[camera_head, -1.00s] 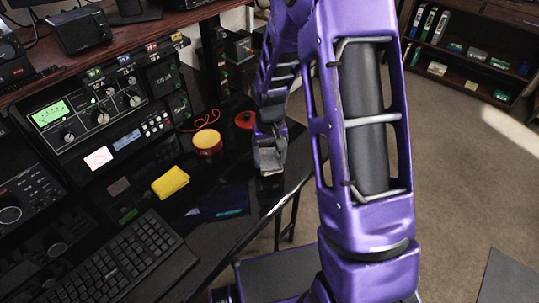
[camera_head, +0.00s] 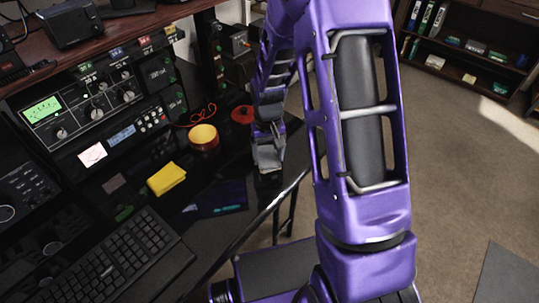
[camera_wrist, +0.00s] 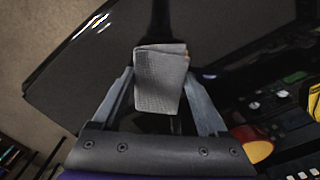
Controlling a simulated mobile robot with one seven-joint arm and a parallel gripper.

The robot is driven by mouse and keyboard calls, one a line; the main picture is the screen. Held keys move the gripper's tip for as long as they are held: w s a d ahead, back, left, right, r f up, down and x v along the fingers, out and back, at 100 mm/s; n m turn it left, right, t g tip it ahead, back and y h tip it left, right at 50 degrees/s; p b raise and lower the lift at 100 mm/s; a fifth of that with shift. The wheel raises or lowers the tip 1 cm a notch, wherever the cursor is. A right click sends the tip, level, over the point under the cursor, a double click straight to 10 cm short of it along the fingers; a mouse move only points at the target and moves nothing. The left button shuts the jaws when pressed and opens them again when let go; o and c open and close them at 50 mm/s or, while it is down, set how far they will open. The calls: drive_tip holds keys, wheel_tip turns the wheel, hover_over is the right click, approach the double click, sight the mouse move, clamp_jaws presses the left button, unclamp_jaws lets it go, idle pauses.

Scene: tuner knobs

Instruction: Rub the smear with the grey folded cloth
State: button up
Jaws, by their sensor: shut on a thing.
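My gripper (camera_head: 268,158) is over the dark glossy desk (camera_head: 240,195), close to its right edge. In the wrist view my gripper (camera_wrist: 163,100) is shut on the grey folded cloth (camera_wrist: 160,82), which sits between the two fingers. In the head view the cloth (camera_head: 269,166) shows only as a small grey patch at the fingertips, at or just above the desk top. I cannot tell whether it touches the desk. I cannot make out the smear; the cloth and gripper may hide it.
A yellow folded cloth (camera_head: 166,178), a round yellow-and-red container (camera_head: 204,138) and a red round thing (camera_head: 242,114) lie left of my gripper. A keyboard (camera_head: 125,262) is at front left. Radio units (camera_head: 85,112) line the left.

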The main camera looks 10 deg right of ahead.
sight(267, 158)
drive_tip(key=shift+s+a+r+p, duration=0.15)
drive_tip(key=shift+s+a+p, duration=0.1)
drive_tip(key=shift+a+p, duration=0.1)
drive_tip(key=shift+w+d+r+p, duration=0.1)
drive_tip(key=shift+r+p, duration=1.1)
drive_tip(key=shift+r, duration=0.75)
drive_tip(key=shift+d+r+p, duration=0.1)
drive_tip(key=shift+r+p, duration=1.05)
drive_tip(key=shift+r, duration=0.8)
drive_tip(key=shift+a, duration=0.1)
